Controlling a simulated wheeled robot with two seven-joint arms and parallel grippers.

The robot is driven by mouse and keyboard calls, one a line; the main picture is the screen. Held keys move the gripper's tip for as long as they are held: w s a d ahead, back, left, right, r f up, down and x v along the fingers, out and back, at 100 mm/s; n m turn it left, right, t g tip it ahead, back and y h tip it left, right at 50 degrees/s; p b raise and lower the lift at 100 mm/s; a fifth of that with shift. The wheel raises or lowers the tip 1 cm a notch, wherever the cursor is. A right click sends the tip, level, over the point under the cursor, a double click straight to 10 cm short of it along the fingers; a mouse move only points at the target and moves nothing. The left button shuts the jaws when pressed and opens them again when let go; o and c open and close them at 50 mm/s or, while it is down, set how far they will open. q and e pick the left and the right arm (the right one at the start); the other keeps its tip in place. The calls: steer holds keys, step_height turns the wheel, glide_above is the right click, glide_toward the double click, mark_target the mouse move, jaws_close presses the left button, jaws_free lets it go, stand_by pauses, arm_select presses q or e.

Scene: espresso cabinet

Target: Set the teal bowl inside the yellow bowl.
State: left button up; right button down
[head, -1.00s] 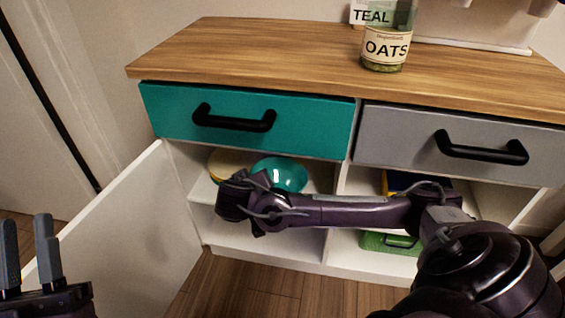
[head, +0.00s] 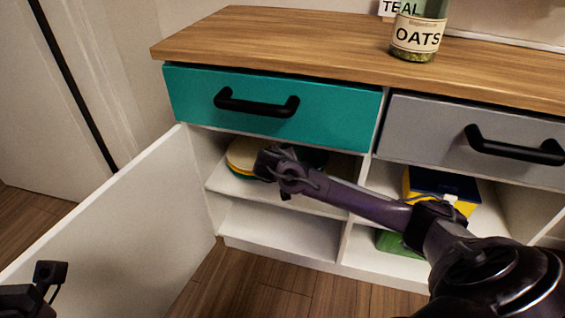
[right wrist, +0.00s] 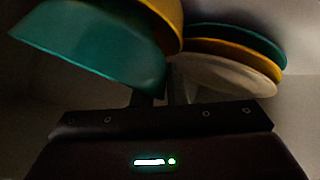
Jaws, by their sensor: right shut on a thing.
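My right gripper (right wrist: 168,92) is shut on the rim of the teal bowl (right wrist: 90,45), inside the left upper compartment. The teal bowl looks tilted in the right wrist view. The yellow bowl (right wrist: 162,12) shows right against it at the top edge, partly cut off; I cannot tell whether the teal bowl is inside it or only overlaps it. In the head view my right arm covers most of the bowls, and only a dark teal patch (head: 313,156) shows behind the gripper. My left gripper (head: 38,290) is at the lower left corner, partly out of frame, away from the bowls.
Stacked plates (head: 240,157) in white, yellow and teal stand left of my right gripper. The teal drawer (head: 270,128) hangs close above. An open white door (head: 120,225) stands at the left. The lower left shelf (head: 275,235) is empty.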

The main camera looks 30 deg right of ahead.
steer(key=shift+w+d+f, duration=0.3)
steer(key=shift+w+f, duration=0.1)
steer(key=shift+f, duration=0.15)
steer(key=shift+f, duration=0.35)
steer(key=c, duration=1.7)
jaws_free()
steer(key=shift+c, duration=0.2)
